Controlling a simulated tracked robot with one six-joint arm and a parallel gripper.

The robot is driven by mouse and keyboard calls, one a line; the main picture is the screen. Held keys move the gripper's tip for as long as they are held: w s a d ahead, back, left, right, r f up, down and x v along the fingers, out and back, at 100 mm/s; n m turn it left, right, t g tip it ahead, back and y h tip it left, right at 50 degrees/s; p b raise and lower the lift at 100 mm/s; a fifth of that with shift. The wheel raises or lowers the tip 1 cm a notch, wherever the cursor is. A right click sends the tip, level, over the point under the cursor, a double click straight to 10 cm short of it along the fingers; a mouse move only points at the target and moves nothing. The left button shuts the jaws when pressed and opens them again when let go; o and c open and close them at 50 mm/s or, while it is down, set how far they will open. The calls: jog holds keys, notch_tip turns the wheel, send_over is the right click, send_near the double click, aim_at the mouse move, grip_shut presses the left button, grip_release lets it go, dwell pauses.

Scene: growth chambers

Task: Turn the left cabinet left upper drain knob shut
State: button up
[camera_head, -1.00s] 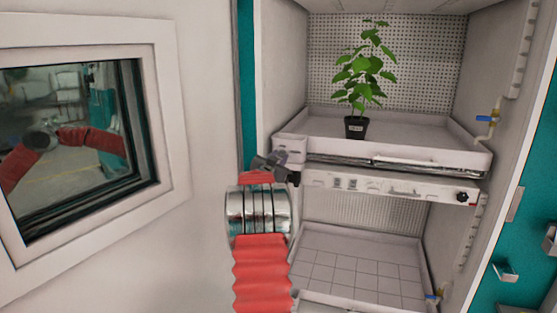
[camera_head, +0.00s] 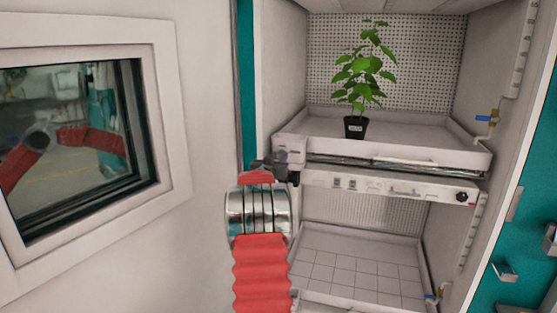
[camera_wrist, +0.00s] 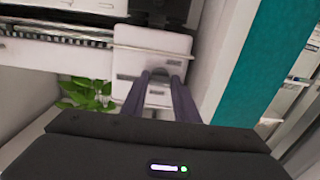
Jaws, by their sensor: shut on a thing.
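My gripper (camera_head: 268,164) is at the front left corner of the upper tray (camera_head: 400,152) in the open cabinet. In the wrist view its two dark fingers (camera_wrist: 160,80) come close together in front of a white corner block (camera_wrist: 165,50). They are shut on the drain knob, which is mostly hidden by the fingers, so its angle cannot be told. A dark round part (camera_head: 294,178) shows just right of my gripper, at the left end of the front panel; I cannot tell whether it is the knob.
A potted plant (camera_head: 355,128) stands on the upper tray. A black knob (camera_head: 462,197) is at the panel's right end. A blue-handled valve (camera_head: 487,118) is on the right wall. The lower tray (camera_head: 360,275) is empty. A white windowed panel (camera_head: 170,120) stands close on the left.

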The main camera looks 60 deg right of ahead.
jog(key=o, duration=0.8)
jog(key=shift+s+d+f, duration=0.15)
jog(key=shift+f, duration=0.05)
jog(key=shift+o, duration=1.3)
jog(key=shift+r, duration=0.1)
jog(key=shift+a, duration=0.2)
jog(key=s+a, duration=0.2)
jog(key=a, duration=1.1)
jog(key=shift+a, duration=0.2)
